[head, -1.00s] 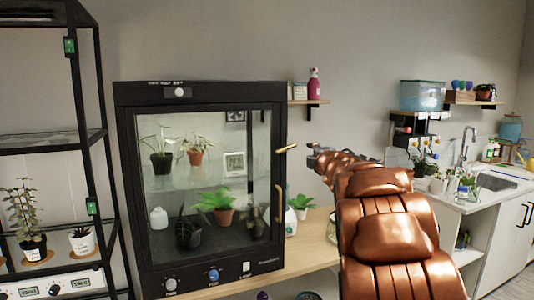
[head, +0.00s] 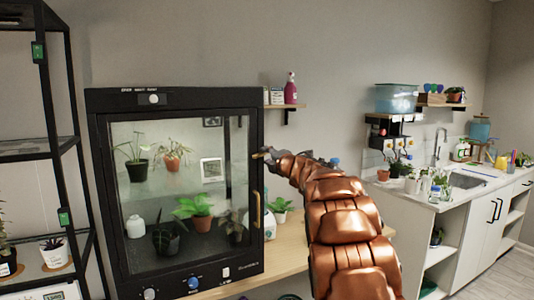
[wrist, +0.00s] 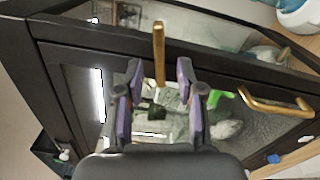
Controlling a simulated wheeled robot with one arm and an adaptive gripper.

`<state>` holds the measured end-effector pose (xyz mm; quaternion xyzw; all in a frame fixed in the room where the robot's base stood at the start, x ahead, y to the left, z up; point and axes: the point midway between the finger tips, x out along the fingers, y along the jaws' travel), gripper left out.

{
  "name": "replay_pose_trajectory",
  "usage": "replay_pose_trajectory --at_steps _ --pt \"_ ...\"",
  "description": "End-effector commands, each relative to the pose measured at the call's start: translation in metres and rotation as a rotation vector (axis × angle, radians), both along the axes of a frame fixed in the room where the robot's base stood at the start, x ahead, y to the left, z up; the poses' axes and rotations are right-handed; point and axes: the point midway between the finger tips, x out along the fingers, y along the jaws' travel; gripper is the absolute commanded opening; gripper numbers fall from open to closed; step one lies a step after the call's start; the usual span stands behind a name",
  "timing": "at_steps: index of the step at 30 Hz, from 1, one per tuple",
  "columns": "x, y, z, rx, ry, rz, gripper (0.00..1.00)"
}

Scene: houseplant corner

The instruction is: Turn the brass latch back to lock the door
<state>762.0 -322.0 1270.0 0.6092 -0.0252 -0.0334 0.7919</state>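The black glass-fronted cabinet (head: 175,98) has a door (head: 243,190) that looks closed against its frame. The brass latch (head: 258,155) sits at the door's right edge, partly hidden by my gripper (head: 272,156) in the head view. In the wrist view the latch (wrist: 159,50) is a straight brass bar, just beyond and between the fingertips. My gripper (wrist: 158,100) is open there, with its two purple-padded fingers apart and nothing held. The brass door handle (wrist: 262,105) lies right of the fingers; it shows below the latch in the head view (head: 257,210).
Potted plants stand inside the cabinet, among them a green leafy one (head: 200,205). A wooden counter (head: 290,243) with a small plant (head: 280,208) runs beside it. A wall shelf (head: 288,107) with a pink bottle (head: 290,88) is above my arm. A black rack (head: 60,145) stands left.

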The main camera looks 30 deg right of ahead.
Motion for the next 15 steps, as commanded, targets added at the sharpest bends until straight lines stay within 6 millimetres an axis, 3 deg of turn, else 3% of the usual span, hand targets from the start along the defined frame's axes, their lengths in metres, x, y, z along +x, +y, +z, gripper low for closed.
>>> replay_pose_trajectory --at_steps 6,15 --pt "0.021 -0.003 0.001 0.0 0.0 0.0 0.38" --pt "0.03 -0.004 0.0 0.001 -0.001 -0.003 0.38"
